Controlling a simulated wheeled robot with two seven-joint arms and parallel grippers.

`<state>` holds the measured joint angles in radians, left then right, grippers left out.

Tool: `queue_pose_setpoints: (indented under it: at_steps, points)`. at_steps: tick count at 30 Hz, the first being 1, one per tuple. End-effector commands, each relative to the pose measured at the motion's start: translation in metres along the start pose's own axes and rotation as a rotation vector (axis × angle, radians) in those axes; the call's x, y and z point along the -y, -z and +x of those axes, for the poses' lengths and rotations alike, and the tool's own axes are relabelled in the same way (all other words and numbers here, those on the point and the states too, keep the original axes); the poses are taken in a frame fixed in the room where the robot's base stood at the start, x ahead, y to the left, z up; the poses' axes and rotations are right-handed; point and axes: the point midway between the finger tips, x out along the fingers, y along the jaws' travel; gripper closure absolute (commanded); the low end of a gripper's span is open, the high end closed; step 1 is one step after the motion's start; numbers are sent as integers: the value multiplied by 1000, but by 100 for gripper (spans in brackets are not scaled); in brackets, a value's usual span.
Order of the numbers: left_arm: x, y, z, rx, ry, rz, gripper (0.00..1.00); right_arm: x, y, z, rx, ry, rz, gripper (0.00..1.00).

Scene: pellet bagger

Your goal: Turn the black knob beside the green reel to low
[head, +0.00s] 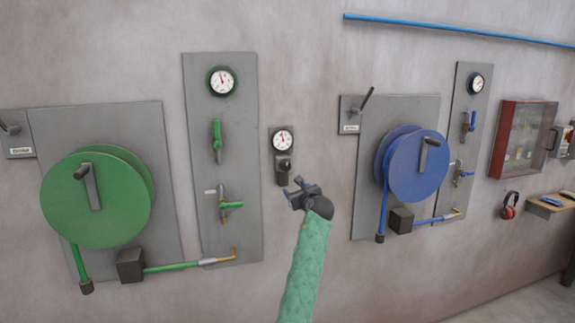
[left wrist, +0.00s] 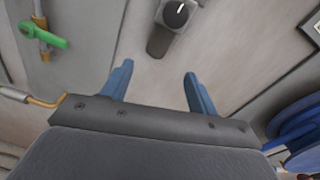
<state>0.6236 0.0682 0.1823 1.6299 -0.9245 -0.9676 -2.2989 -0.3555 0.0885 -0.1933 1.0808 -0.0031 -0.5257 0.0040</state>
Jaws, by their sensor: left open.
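The black knob (head: 283,165) sits on a small dark wall plate under a round white gauge (head: 283,140), right of the green reel (head: 97,195) and its valve panel. In the left wrist view the round black knob (left wrist: 176,14) shows near the top edge with a white mark; I cannot read any setting. My left gripper (head: 299,191) is just below and slightly right of the knob, apart from it. In the left wrist view the two blue fingers (left wrist: 158,70) are spread with nothing between them. My right gripper is not in view.
A grey panel (head: 246,165) with green valves and a gauge stands left of the knob. The blue reel (head: 415,180) and a lever (head: 367,97) are to the right. A red-framed cabinet (head: 498,140) is at far right. Bare wall lies below the knob.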

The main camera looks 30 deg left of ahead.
Motion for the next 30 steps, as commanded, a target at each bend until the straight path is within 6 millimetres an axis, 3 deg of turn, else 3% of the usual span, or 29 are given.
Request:
queue_pose_setpoints:
  at_steps: [1,3,7,13,24,30]
  points:
    - [5,-20,7,20,-4,35,41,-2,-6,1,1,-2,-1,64]
    - [10,-35,13,39,-9,79,41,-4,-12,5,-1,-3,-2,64]
    - [14,-51,19,60,-15,127,41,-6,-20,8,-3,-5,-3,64]
    - [14,-57,36,63,-17,138,41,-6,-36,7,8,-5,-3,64]
    - [14,-59,85,62,-16,135,41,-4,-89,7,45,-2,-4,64]
    - [13,-58,96,63,-16,135,41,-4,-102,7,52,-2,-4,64]
